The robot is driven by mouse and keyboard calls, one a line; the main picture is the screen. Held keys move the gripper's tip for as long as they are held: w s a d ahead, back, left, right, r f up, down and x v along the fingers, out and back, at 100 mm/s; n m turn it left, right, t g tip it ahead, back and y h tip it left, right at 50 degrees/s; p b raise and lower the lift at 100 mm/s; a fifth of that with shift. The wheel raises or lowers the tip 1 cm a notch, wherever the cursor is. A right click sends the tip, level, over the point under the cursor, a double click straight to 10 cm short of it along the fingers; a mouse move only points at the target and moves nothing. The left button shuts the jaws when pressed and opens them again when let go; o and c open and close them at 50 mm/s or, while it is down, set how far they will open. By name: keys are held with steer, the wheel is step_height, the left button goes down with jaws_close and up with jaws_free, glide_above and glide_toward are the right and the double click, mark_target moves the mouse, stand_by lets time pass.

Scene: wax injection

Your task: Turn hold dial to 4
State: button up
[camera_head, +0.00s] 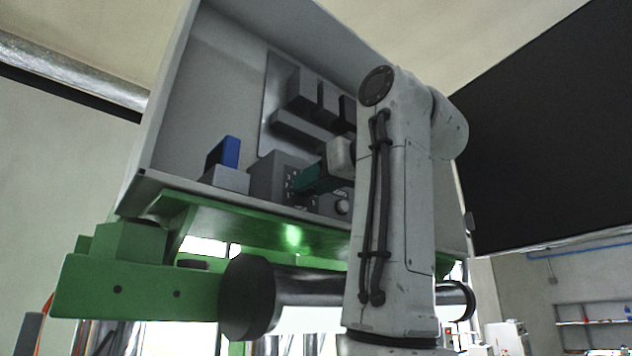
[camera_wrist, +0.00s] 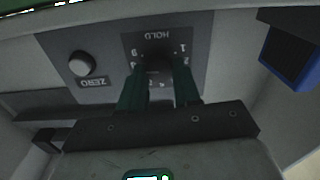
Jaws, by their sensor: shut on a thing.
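The hold dial (camera_wrist: 158,57) is a dark knob on a grey panel, and its HOLD label appears upside down in the wrist view. Small white numbers ring it. My gripper (camera_wrist: 160,74) has its two dark green fingers on either side of the knob, shut on it. The fingers cover part of the knob and some numbers, and I cannot tell which number it points to. In the head view, my gripper (camera_head: 296,184) reaches the front of the grey control box (camera_head: 265,178), and the dial is hidden behind the fingers.
A round ZERO knob (camera_wrist: 82,64) sits beside the dial on the same panel. A blue-faced block (camera_head: 230,152) stands left of the control box. Grey blocks (camera_head: 303,90) project from the back wall above. The cabinet rests on a green frame (camera_head: 140,285).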

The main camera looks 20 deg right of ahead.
steer(key=n, duration=0.5)
steer(key=shift+n, duration=0.4)
steer(key=n, duration=0.6)
steer(key=shift+a, duration=0.1)
steer(key=n, duration=0.6)
steer(key=shift+f+n, duration=0.15)
steer(key=shift+n, duration=0.25)
steer(key=n, duration=0.5)
steer(key=shift+f+n, duration=0.2)
steer(key=shift+n, duration=0.2)
steer(key=o, duration=1.1)
steer(key=shift+c, duration=0.2)
steer(key=shift+r, duration=0.1)
